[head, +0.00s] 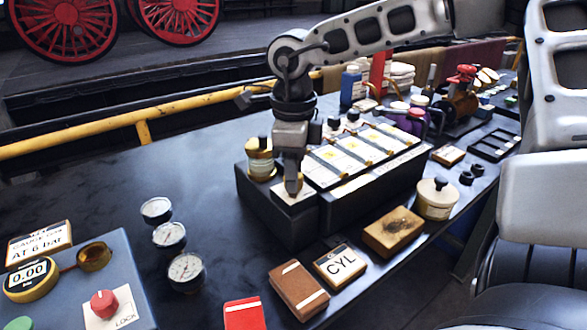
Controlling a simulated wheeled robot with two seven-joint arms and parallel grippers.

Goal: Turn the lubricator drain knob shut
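The lubricator seems to be the long dark box (375,200) with a row of pale lidded panels, in the middle of the table in the head view. My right gripper (292,188) points straight down over a pale plate (296,201) at the box's near left corner. Its fingertips are close together around or just above a small brassy part there, which may be the drain knob. The fingers hide most of that part, so I cannot tell whether they grip it. My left gripper is not in view.
A brass-lidded jar (260,160) stands close left of the gripper. Several round gauges (185,271), a "CYL" plate (341,264), a brown block (299,290) and a cream pot (437,198) stand nearby. A control box (75,285) is at lower left. The table's left rear is clear.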

